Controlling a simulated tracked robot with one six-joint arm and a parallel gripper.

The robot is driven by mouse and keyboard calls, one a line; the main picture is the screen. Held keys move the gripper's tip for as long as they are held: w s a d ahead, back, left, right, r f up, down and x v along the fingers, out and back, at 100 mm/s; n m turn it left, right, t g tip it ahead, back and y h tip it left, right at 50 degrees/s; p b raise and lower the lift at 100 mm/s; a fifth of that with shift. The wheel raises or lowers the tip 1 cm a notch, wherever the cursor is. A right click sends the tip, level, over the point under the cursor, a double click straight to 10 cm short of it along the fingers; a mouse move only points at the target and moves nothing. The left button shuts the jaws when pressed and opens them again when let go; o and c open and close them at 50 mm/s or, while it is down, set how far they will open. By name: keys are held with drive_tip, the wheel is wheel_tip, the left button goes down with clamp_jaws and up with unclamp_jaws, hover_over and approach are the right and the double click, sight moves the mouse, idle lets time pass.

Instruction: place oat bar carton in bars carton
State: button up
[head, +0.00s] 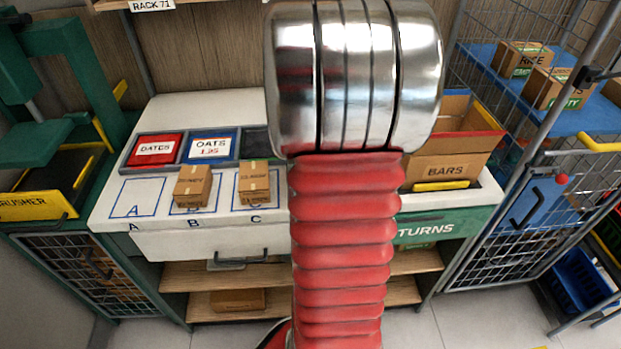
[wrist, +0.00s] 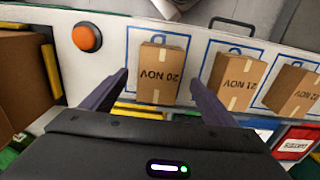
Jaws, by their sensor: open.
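Several small brown cartons stand on outlined squares of the white bench; which one is the oat bar carton I cannot tell. In the head view, one carton (head: 192,187) is at B and another (head: 254,183) at C. In the wrist view, a carton marked 20 NOV (wrist: 162,73) lies ahead of and between the open fingers of my gripper (wrist: 160,78), with nothing held. Two more cartons stand beside it, a middle one (wrist: 238,81) and a right one (wrist: 292,91). The open bars carton (head: 470,158) stands at the bench's right; my arm hides part of it.
Square A (head: 138,197) is empty. Dates (head: 155,149) and oats (head: 209,147) bins sit behind the squares. An orange button (wrist: 87,37) is left of the nearest carton in the wrist view. A wire cage (head: 510,190) stands right. My arm hides the bench's middle.

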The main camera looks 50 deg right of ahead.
drive_tip(key=shift+w+d+f, duration=0.1)
drive_tip(key=shift+d+f, duration=0.05)
drive_tip(key=shift+f, duration=1.15)
drive_tip(key=shift+d+f, duration=0.1)
drive_tip(key=shift+f, duration=1.15)
drive_tip(key=shift+c, duration=0.5)
drive_tip(key=c, duration=1.2)
drive_tip(key=shift+c, duration=0.2)
drive_tip(key=shift+r, duration=0.1)
wheel_tip(320, 180, up, 10)
drive_tip(key=shift+f, duration=0.1)
